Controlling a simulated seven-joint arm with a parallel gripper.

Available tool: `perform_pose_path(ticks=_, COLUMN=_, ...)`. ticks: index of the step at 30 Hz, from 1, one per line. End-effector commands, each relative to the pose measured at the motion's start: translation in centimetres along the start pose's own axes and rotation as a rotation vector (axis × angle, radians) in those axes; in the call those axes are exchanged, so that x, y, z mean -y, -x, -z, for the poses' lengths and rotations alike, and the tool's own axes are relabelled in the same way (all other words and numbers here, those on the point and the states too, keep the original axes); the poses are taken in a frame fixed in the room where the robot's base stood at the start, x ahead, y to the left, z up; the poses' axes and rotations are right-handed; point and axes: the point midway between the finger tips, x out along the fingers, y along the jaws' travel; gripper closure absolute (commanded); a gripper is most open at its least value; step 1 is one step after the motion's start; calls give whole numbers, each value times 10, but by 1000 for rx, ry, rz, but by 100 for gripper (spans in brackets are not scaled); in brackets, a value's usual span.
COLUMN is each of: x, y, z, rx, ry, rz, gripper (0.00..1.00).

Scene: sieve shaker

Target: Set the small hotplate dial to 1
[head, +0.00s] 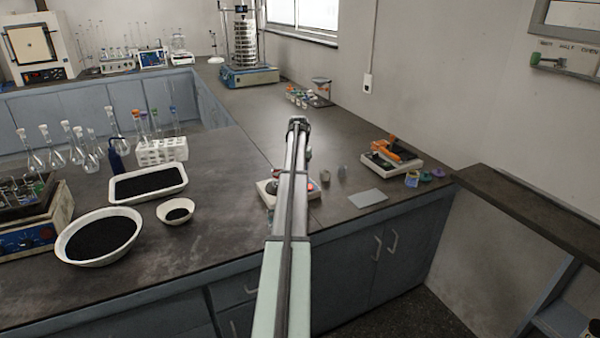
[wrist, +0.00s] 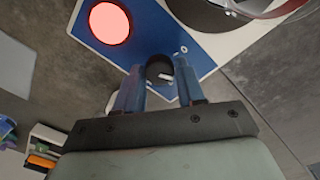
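The small hotplate shows a blue front panel (wrist: 142,40) with a lit red round light (wrist: 109,22) in the wrist view. In the head view its white body (head: 265,188) is mostly hidden behind my arm. The black dial (wrist: 160,67) carries a white pointer mark, toward the lower right of the picture. A small white mark is on the panel to its upper right; I cannot read the other scale marks. My gripper (wrist: 158,72) has its two blue fingers on either side of the dial. I cannot tell whether they touch it. The head view does not show the gripper clearly.
A glass vessel (wrist: 265,8) is at the hotplate's top. A grey flat plate (head: 368,198) and an orange-topped balance (head: 392,157) are to the right. A white bowl of black grains (head: 98,237) and a white tray (head: 148,184) are to the left.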

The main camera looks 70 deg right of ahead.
Motion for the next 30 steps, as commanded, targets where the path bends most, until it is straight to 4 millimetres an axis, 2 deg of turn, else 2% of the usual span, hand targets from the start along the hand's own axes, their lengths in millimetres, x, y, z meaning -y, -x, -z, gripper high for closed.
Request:
perform_pose_path(ticks=1, x=0, y=0, z=0, rx=0, ry=0, rz=0, gripper=56)
perform_pose_path(ticks=6, x=0, y=0, z=0, rx=0, ry=0, rz=0, gripper=41)
perform_pose_path(ticks=13, x=0, y=0, z=0, rx=-1, ry=1, rz=0, gripper=41)
perform_pose_path(ticks=17, x=0, y=7, z=0, rx=-1, ry=1, rz=0, gripper=41)
perform_pose_path(ticks=22, x=0, y=31, z=1, rx=-3, ry=1, rz=1, gripper=41)
perform_pose_path(ticks=30, x=0, y=84, z=1, rx=-3, ry=0, rz=0, gripper=41)
